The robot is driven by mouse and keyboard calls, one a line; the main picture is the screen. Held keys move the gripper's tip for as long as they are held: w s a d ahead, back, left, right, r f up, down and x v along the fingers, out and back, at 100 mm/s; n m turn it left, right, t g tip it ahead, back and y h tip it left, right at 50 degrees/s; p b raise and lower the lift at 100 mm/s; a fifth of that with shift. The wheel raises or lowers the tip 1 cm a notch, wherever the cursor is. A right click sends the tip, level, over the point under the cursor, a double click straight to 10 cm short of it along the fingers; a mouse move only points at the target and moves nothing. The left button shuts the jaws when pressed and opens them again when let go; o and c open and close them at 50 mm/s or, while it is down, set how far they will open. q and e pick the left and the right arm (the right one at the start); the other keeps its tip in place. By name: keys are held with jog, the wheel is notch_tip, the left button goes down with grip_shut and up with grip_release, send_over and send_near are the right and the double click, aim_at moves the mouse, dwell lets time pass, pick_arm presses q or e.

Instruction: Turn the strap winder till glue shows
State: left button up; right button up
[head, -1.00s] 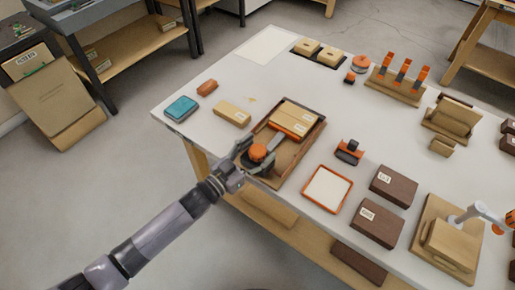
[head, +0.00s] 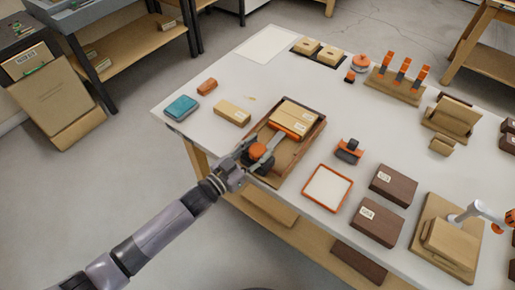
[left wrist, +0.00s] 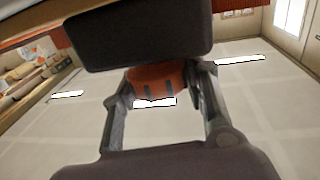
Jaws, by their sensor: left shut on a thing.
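A wooden tray-like box (head: 308,149) stands near the front edge of the bench, with labelled tan blocks and an orange strip inside. A round orange knob (head: 257,151) is at its near left end; I take this to be the strap winder's knob. My left gripper (head: 262,157) is shut on it, one finger on each side. In the left wrist view the orange ribbed knob (left wrist: 157,80) sits between the fingers, below a dark block (left wrist: 140,34). No glue can be made out. My right gripper is not in view.
A tan block (head: 232,112), a teal box (head: 181,107) and a small orange block lie to the left. An orange-framed pad (head: 327,188), an orange and black tool (head: 348,151) and dark brown boxes (head: 377,222) lie to the right.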

pick_arm(q)
jog(key=shift+r+m+g+h, duration=0.1)
jog(key=shift+m+g+h, duration=0.2)
jog(key=shift+g, duration=0.1)
jog(key=shift+c, duration=0.2)
jog(key=shift+w+m+g+h+b, duration=0.1)
jog(key=shift+m+g+h+b, duration=0.75)
jog(key=shift+m+g, duration=0.3)
jog(key=m+g+h+b, duration=0.1)
jog(key=m+g, duration=0.1)
jog(key=g, duration=0.1)
jog(key=shift+h, duration=0.35)
jog(key=shift+m+g+h+b, duration=0.35)
jog(key=shift+g+b, duration=0.1)
jog(key=shift+g, duration=0.2)
jog(key=o, duration=1.2)
jog(key=shift+c, duration=0.2)
